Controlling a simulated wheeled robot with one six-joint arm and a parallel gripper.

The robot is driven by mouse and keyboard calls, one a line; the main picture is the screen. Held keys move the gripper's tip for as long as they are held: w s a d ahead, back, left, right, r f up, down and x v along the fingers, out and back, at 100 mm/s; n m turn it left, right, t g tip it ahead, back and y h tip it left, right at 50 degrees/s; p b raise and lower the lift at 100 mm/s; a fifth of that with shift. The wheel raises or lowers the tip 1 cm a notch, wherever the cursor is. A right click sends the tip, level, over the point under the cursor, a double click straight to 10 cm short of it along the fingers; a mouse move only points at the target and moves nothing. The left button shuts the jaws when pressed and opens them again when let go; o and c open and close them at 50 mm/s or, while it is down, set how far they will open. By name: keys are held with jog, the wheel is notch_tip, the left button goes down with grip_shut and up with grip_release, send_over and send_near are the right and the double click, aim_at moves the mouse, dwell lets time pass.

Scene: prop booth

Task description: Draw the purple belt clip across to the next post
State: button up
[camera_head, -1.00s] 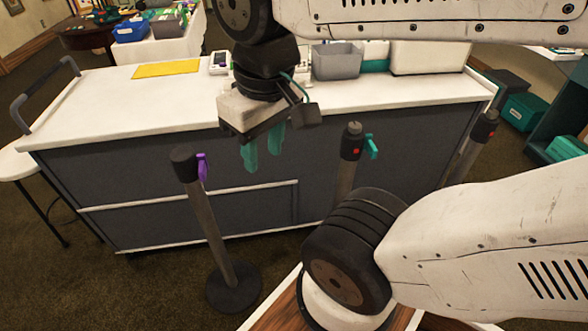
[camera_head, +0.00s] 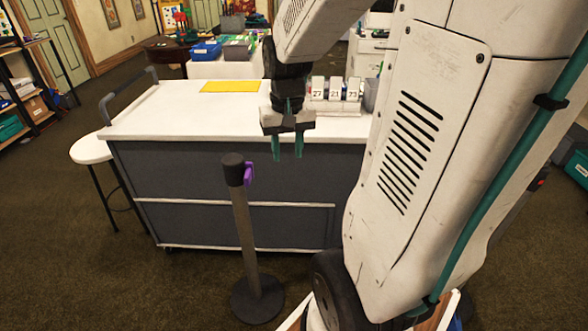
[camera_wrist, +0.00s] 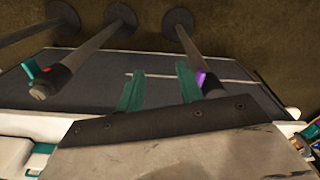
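The purple belt clip (camera_head: 248,173) sits on the right side of the black head of a grey post (camera_head: 245,230) in front of the counter. In the wrist view the purple clip (camera_wrist: 201,78) is partly hidden by my right finger. My gripper (camera_head: 288,155) is open and empty, fingers pointing down, above and to the right of the clip. Its teal fingers (camera_wrist: 158,82) also show apart in the wrist view. The neighbouring post (camera_wrist: 95,45) carries a teal clip (camera_wrist: 35,69) and a red dot on its head. My arm hides that post in the head view.
A grey counter with a white top (camera_head: 180,105) stands behind the post, with a yellow sheet (camera_head: 230,86) and number cards (camera_head: 335,90) on it. A white stool (camera_head: 91,150) stands at its left end. A third post (camera_wrist: 25,33) shows in the wrist view. Carpet left of the post is clear.

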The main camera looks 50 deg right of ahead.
jog(key=d+f+m, duration=0.3)
jog(key=d+f, duration=0.6)
jog(key=d, duration=0.4)
notch_tip(320, 180, down, 8)
jog(key=shift+s+m, duration=0.2)
jog(key=shift+m, duration=0.1)
grip_shut()
dwell(0.5)
grip_release()
jog(key=shift+r, duration=0.1)
